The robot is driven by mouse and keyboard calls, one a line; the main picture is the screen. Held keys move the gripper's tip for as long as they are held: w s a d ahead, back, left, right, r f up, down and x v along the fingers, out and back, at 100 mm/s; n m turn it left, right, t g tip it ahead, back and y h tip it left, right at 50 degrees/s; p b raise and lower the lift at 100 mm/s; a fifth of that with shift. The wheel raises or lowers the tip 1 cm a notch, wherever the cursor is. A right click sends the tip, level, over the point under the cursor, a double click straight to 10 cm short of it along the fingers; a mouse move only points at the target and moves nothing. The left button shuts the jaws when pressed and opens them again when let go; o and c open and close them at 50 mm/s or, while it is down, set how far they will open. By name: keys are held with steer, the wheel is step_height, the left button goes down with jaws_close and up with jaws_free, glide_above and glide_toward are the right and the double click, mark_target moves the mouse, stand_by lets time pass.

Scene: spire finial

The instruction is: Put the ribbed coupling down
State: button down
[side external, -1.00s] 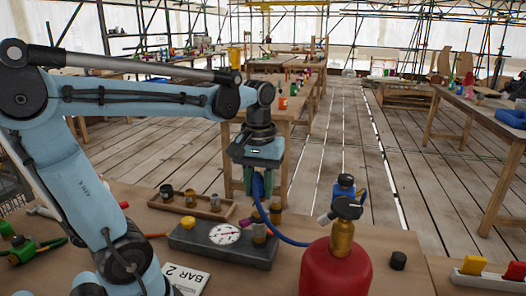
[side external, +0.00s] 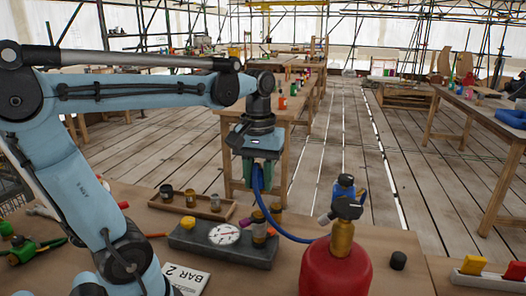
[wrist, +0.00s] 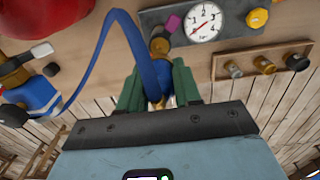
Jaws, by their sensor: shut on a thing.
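My gripper (side external: 262,176) hangs above the grey gauge block, pointing down. In the wrist view its green jaws (wrist: 159,92) are shut around the end of the blue hose (wrist: 148,58). The ribbed coupling (wrist: 158,102) at the hose end shows only as a small brass-coloured part between the jaws; most of it is hidden. The hose also shows in the side view (side external: 274,212), looping down to the red cylinder. A magenta tag (side external: 258,217) is at one post.
A wooden tray (side external: 228,213) with three small fittings lies behind the block. The red cylinder (side external: 335,270) with its brass and blue valve stands to the right. A black cap (side external: 398,260) sits beyond it. Bare bench shows between the cap and the coloured blocks (side external: 473,265).

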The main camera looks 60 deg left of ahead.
steer(key=w+f, duration=0.2)
steer(key=w, duration=0.7)
glide_toward(314, 228)
step_height(314, 228, down, 6)
steer(key=shift+f, duration=0.15)
stand_by(0.3)
steer(key=c, duration=1.2)
jaws_free()
steer(key=shift+f, duration=0.1)
steer(key=o, duration=0.4)
